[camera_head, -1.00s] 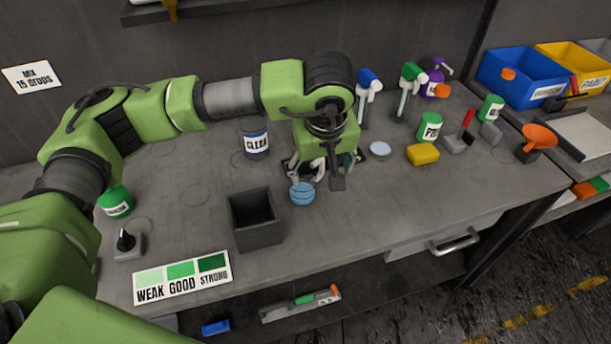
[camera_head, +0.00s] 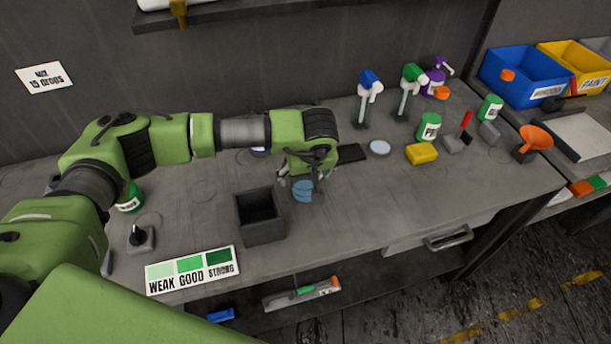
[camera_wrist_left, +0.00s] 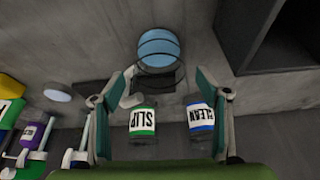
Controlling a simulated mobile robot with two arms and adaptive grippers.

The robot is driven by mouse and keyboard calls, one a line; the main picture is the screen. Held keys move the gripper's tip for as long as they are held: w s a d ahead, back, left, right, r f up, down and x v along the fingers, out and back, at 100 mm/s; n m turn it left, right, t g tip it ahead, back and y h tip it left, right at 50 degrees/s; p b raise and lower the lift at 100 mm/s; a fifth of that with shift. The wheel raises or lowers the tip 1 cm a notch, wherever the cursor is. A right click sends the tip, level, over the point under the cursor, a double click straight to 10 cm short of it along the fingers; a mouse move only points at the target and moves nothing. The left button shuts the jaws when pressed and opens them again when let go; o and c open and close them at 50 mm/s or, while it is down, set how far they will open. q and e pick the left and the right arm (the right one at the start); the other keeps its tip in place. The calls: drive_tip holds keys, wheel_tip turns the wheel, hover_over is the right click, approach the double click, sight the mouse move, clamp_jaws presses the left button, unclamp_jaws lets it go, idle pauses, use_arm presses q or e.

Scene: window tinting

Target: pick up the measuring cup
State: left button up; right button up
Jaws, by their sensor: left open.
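The measuring cup (camera_head: 303,191) looks like a small clear cup with blue in it, standing on the grey bench right of a dark square box. In the left wrist view the cup (camera_wrist_left: 159,48) sits at the top centre, its clear part reaching toward the gap between the fingertips. My left gripper (camera_head: 304,177) is just behind and above the cup in the head view, partly hidden by its own arm. In the wrist view its two fingers (camera_wrist_left: 166,78) are spread wide, with nothing held. My right gripper is not in view.
The dark open box (camera_head: 259,218) stands close left of the cup. Bottles labelled SLIP (camera_wrist_left: 142,122) and CLEAN (camera_wrist_left: 201,117) show between the fingers in the wrist view. A yellow sponge (camera_head: 421,154) and spray bottles stand farther right. The bench front right of the cup is clear.

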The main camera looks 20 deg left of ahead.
use_arm(q)
drive_tip(key=shift+x, duration=1)
drive_tip(key=c, duration=1.2)
